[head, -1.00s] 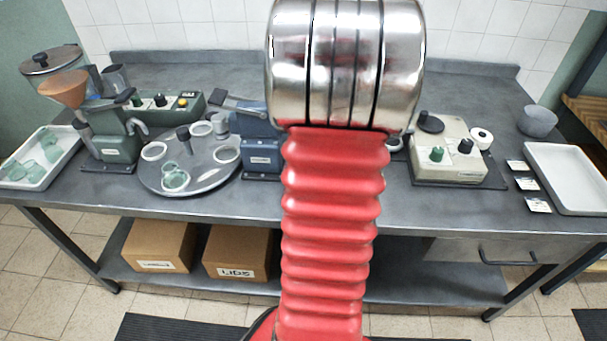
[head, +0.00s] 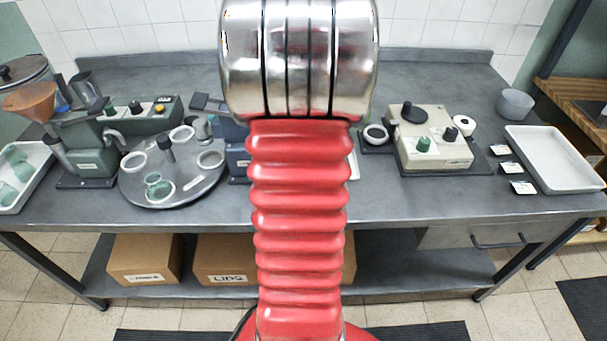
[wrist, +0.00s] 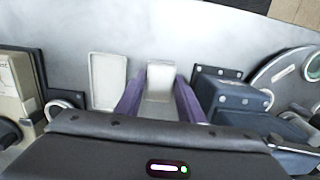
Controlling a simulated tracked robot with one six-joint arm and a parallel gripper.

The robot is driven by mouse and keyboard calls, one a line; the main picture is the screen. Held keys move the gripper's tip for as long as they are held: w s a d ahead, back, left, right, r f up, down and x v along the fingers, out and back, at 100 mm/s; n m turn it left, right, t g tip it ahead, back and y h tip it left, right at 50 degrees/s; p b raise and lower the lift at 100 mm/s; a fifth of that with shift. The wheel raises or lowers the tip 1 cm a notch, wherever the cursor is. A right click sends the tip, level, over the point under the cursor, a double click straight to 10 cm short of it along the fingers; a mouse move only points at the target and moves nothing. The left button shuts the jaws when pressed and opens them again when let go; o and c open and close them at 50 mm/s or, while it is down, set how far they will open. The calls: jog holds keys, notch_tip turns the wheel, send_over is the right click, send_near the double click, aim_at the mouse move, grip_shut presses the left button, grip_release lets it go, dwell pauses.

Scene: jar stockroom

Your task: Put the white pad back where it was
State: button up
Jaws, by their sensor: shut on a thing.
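My gripper (wrist: 160,96) has two purple fingers and is shut on a white pad (wrist: 161,78) between them, seen in the wrist view over the grey bench. The pad's lower part is hidden by the gripper body. Beside it on the left lies a pale, flat, rimmed rectangular piece (wrist: 107,80); a sliver of white just right of my arm in the head view (head: 353,166) appears to be the same piece. In the head view my arm hides the gripper and held pad. I cannot tell whether the pad touches the bench.
A blue device (wrist: 228,95) stands close right of the gripper in the wrist view. A beige control box (head: 434,138) stands right of my arm in the head view, with a round turntable (head: 187,188) to the left. A white tray (head: 553,182) lies far right.

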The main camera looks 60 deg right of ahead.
jog(key=shift+f, duration=2.75)
jog(key=shift+f, duration=1.85)
jog(key=o, duration=1.2)
jog(key=r, duration=1.2)
jog(key=shift+d, duration=0.4)
